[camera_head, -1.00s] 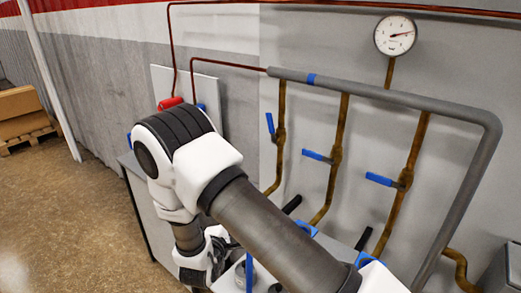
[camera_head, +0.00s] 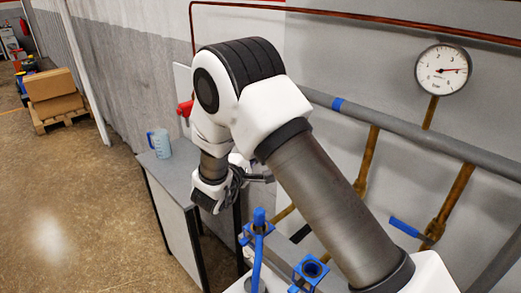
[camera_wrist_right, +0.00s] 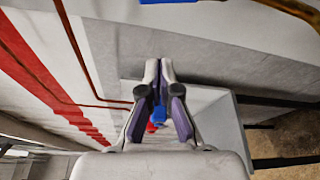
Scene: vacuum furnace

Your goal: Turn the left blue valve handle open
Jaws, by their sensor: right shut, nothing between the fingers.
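The left blue valve handle is hidden behind my right arm in the head view. A blue handle piece (camera_wrist_right: 168,1) shows at the top edge of the right wrist view, beside a brass pipe (camera_wrist_right: 292,9); I cannot tell which handle it is. In the head view another blue handle (camera_head: 408,227) points left from its brass pipe (camera_head: 436,230). My right gripper (camera_head: 266,179) is partly hidden below its forearm, above the bench side; it also shows in the right wrist view (camera_wrist_right: 160,64), fingers together and empty. My left gripper is out of view.
A pressure gauge (camera_head: 442,70) and a grey pipe (camera_head: 400,132) are on the wall. A red handle (camera_head: 185,109) is at the panel left of my arm. Blue fittings (camera_head: 310,270) are in front. The left floor is open.

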